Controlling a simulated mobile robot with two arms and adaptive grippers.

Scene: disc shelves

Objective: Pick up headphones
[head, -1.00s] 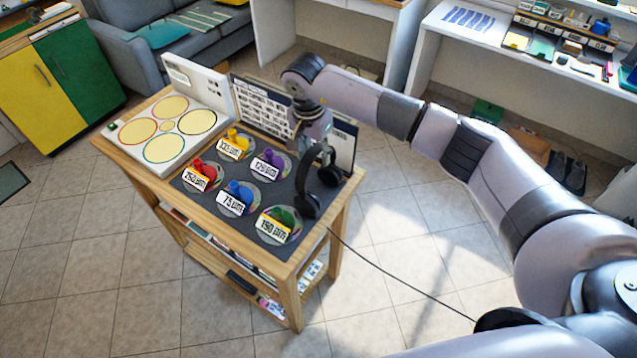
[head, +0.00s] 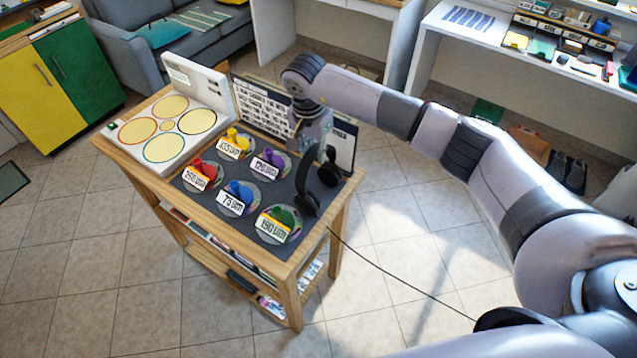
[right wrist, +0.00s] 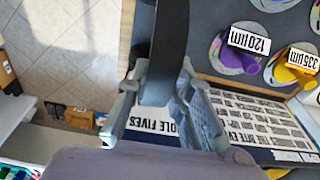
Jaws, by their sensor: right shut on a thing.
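The black headphones (head: 308,202) are at the right front edge of the dark mat on the wooden cart, partly hidden by my right gripper in the head view. My right gripper (head: 322,145) reaches down over the cart from the right and is shut on the headphones' band. In the right wrist view, the dark band (right wrist: 159,45) runs between the two fingers of my right gripper (right wrist: 162,78). Whether the ear cups touch the mat I cannot tell. My left gripper is not in view.
The wooden cart (head: 345,195) carries several coloured knobs on discs with number labels, such as a green one (head: 281,216). A white panel with yellow circles (head: 165,148) stands at its left. A printed board (head: 263,108) stands behind. A cable (head: 400,275) runs from the cart. Tiled floor is clear around it.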

